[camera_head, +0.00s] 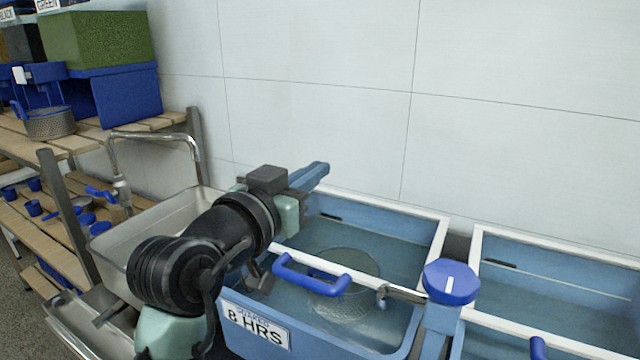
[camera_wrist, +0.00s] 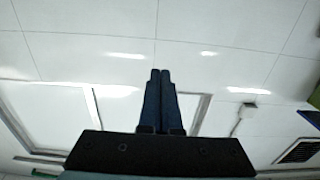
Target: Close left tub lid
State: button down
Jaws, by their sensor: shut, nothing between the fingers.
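The left tub (camera_head: 384,337) is a blue basin with water and a wire mesh basket (camera_head: 347,308) inside, in the middle of the head view. Its lid is a white frame (camera_head: 398,213) with a blue handle (camera_head: 312,281) at the front. The frame looks flat along the tub's rim; I cannot tell whether it is fully seated. My gripper (camera_head: 318,173) is near the tub's back left corner, fingers pointing up and right, apart from the handle. In the wrist view its fingers (camera_wrist: 160,74) are together and empty. My arm hides the tub's left side.
A second blue tub with a white frame (camera_head: 560,245) stands at right. A post with a round blue knob (camera_head: 451,282) stands between the tubs. A metal sink (camera_head: 150,222) and faucet (camera_head: 155,137) are at left, by wooden shelves (camera_head: 90,140). A tiled wall stands behind.

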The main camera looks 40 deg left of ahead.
jog(key=s+d+f+t+y+b, duration=0.1)
jog(key=s+f+t+b, duration=0.2)
jog(key=f+b, duration=0.9)
jog(key=s+b, duration=0.1)
jog(key=b, duration=0.2)
jog(key=shift+s+f+b, duration=0.3)
jog(key=shift+b, duration=0.05)
